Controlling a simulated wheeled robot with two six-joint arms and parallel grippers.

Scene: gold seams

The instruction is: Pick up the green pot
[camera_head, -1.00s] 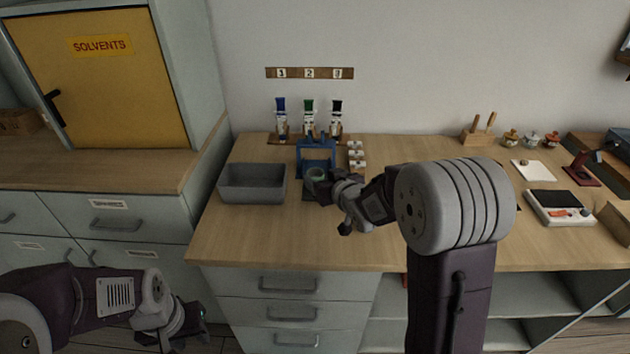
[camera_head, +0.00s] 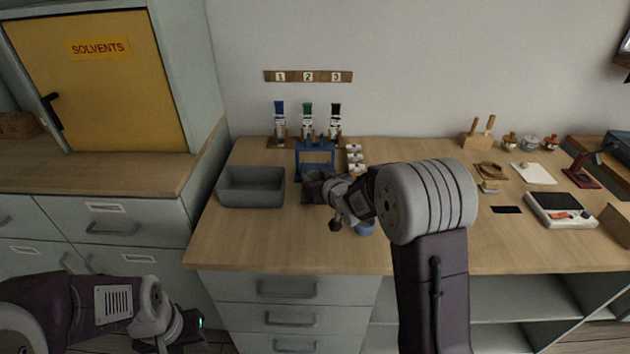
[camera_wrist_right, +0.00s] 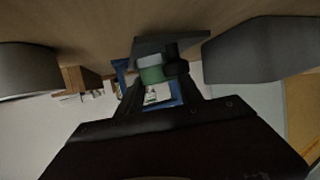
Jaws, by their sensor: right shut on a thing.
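The green pot (camera_wrist_right: 152,74) shows in the right wrist view as a small green round body with a pale band, between dark fingers. My right gripper (camera_head: 314,187) is shut on it, just right of the grey bin and in front of the blue stand; the grip also shows in the right wrist view (camera_wrist_right: 160,80). In the head view the gripper hides the pot. I cannot tell whether the pot is clear of the dark plate beneath it. My left gripper (camera_head: 193,330) is low at the left, in front of the drawers; its fingers are too unclear to read.
A grey bin (camera_head: 250,203) stands left of the right gripper. A blue stand (camera_head: 315,147) and several white blocks (camera_head: 354,157) are behind. Three capped tubes (camera_head: 307,122) stand by the wall. A blue round thing (camera_head: 366,229) is partly behind my right arm. A scale (camera_head: 560,209) is far right.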

